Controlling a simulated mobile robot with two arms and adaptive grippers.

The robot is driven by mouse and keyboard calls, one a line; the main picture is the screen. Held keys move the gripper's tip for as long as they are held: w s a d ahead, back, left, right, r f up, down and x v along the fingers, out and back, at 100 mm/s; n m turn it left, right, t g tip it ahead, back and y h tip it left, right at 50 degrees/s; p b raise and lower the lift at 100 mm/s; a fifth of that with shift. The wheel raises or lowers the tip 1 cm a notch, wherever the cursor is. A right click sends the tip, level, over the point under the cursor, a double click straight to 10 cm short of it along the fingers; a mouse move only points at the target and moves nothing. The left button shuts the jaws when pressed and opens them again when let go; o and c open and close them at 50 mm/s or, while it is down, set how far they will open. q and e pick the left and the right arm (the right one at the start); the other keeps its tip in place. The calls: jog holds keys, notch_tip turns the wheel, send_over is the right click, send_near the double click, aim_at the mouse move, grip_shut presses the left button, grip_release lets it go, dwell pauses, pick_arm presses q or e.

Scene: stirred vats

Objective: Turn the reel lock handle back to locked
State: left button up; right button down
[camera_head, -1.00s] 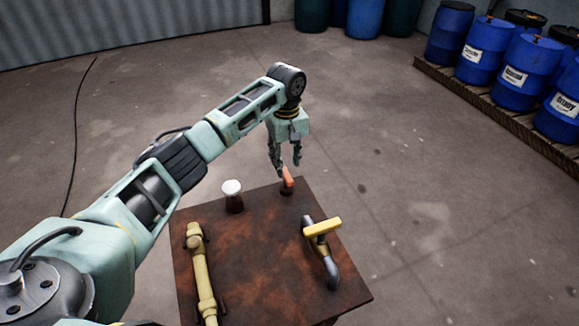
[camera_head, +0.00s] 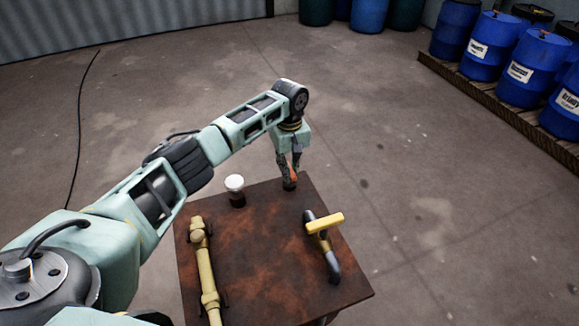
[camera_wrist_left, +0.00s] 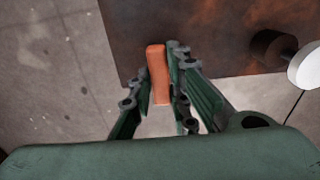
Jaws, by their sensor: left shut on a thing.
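The orange handle (camera_wrist_left: 157,72) stands on a short dark base (camera_head: 290,184) at the far corner of the rusty brown table (camera_head: 262,235). My left gripper (camera_head: 291,172) points down at it from above and is shut on the handle. In the left wrist view the handle lies between the two fingers of my left gripper (camera_wrist_left: 160,88). In the head view the fingers hide much of the handle. My right gripper is not in view.
A white-capped knob (camera_head: 235,184) stands left of the handle on the table. A yellow pipe (camera_head: 206,270) runs along the left side, and a yellow lever (camera_head: 325,223) on a grey pipe is at the right. Blue barrels (camera_head: 533,68) stand on a pallet far right.

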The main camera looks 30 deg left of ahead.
pick_arm(q)
grip_shut()
jog(key=shift+r+p, duration=0.1)
jog(key=shift+p, duration=0.2)
jog(key=m+p, duration=0.2)
jog(key=m, duration=0.1)
jog(key=shift+r+m, duration=0.1)
jog(key=shift+m, duration=0.3)
jog(key=m+p, duration=0.2)
jog(key=m, duration=0.1)
jog(key=shift+m, duration=0.4)
jog(key=m+p, duration=0.1)
jog(key=m, duration=0.9)
jog(key=shift+w, duration=0.1)
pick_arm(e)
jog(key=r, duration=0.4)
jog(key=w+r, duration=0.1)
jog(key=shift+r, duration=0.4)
pick_arm(q)
jog(key=shift+m, duration=0.3)
jog(key=o, duration=0.8)
grip_release()
